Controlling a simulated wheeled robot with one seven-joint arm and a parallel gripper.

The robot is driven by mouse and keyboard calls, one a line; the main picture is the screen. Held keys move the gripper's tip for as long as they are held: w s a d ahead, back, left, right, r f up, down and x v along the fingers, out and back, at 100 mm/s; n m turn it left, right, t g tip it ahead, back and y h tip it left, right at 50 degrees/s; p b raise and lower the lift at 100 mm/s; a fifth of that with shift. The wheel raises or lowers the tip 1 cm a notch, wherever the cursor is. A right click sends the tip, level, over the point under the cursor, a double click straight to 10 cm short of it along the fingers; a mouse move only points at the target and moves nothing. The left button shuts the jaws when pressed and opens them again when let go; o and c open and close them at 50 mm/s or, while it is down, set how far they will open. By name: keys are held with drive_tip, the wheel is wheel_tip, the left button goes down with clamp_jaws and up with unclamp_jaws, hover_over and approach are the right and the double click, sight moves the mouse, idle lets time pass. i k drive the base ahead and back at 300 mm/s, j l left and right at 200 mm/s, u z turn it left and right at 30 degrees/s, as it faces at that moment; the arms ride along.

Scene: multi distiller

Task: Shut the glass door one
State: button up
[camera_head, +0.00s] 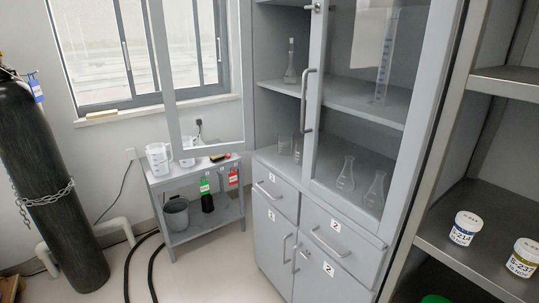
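A grey cabinet (272,160) with glass doors stands in the middle of the view. Its left glass door (162,70) is swung wide open to the left, in front of the window, and the left shelves are exposed. Its top is cut off by the picture edge. The right glass door (317,50) covers the right shelves and looks shut. It bears a vertical bar handle (307,100) on its left edge. I see no number on either glass door; the drawers below carry labels 1 and 2. My gripper is not in view.
Flasks and a cylinder (385,55) stand on the cabinet shelves. A low grey cart (205,178) with beakers stands below the open door. A dark gas cylinder (45,170) is at left. An open shelf with jars (465,228) is at right.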

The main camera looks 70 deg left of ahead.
sight(203, 48)
drive_tip(key=k+j+u, duration=0.25)
drive_tip(key=j+u, duration=0.25)
drive_tip(key=k+j+u, duration=0.2)
drive_tip(key=j, duration=0.25)
drive_tip(key=j+u, duration=0.25)
drive_tip(key=j, duration=0.1)
